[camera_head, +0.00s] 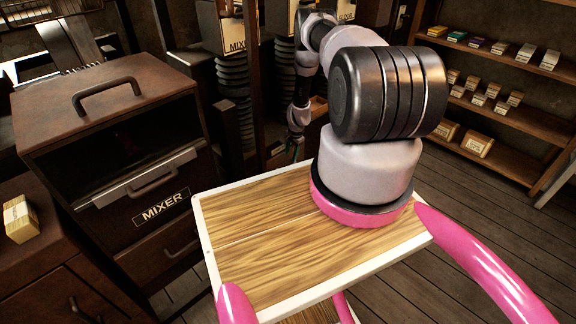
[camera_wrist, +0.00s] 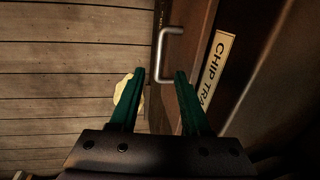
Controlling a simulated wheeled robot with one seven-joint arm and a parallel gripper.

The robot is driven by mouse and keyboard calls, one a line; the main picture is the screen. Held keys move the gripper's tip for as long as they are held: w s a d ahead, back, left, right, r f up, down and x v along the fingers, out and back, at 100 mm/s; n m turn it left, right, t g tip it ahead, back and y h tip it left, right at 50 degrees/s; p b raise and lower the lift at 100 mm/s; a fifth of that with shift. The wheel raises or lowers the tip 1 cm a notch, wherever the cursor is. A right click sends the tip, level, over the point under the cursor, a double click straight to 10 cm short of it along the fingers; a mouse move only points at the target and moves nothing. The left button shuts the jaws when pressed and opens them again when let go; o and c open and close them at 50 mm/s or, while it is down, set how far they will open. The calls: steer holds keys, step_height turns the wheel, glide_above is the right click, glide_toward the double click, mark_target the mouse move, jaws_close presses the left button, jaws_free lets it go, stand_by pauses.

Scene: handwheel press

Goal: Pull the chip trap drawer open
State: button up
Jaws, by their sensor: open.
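The chip trap drawer shows in the wrist view as a dark brown front (camera_wrist: 195,35), seen steeply from the side. A pale label (camera_wrist: 217,65) on it reads "CHIP TRA", with the rest cut off. Its grey metal bar handle (camera_wrist: 165,50) stands out from the front, to the left of the label. My gripper (camera_wrist: 159,74) is open, with green fingers apart and nothing held. The handle's near end appears in the gap between the fingertips; I cannot tell whether they reach around it. In the head view my gripper (camera_head: 290,148) is small and partly hidden, low by the machinery.
A brown mixer cabinet (camera_head: 155,150) with its own handles stands at the left. Shelves with small boxes (camera_head: 500,95) stand at the right. A pale yellowish thing (camera_wrist: 122,90) shows behind my left finger.

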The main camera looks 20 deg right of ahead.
mark_target(289, 164)
steer(key=f, duration=0.2)
steer(key=w+f, duration=0.1)
steer(key=f, duration=0.5)
steer(key=shift+w+a+f, duration=0.1)
steer(key=shift+w+a, duration=0.1)
steer(key=shift+a, duration=0.05)
jaws_close()
stand_by(1.0)
